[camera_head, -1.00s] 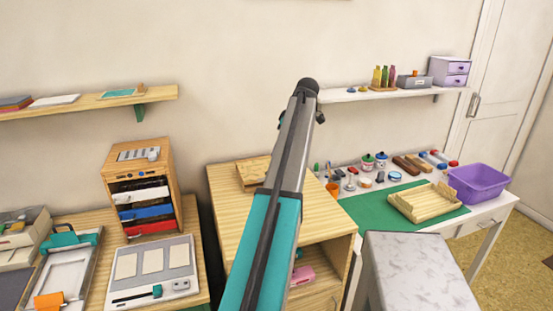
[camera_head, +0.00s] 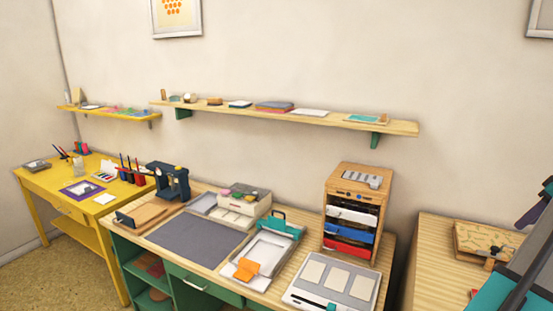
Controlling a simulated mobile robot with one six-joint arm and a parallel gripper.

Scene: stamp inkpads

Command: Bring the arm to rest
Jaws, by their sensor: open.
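My arm cuts into the lower right corner of the view, with its teal and grey links cut off by the right edge. My gripper does not show in this view, so I cannot see its fingers or anything at them.
A wooden cabinet (camera_head: 428,270) with a patterned box (camera_head: 485,240) lies beside my arm. Left of it stand a drawer unit (camera_head: 362,190), a panel board (camera_head: 333,284) and a workbench with a grey mat (camera_head: 197,238).

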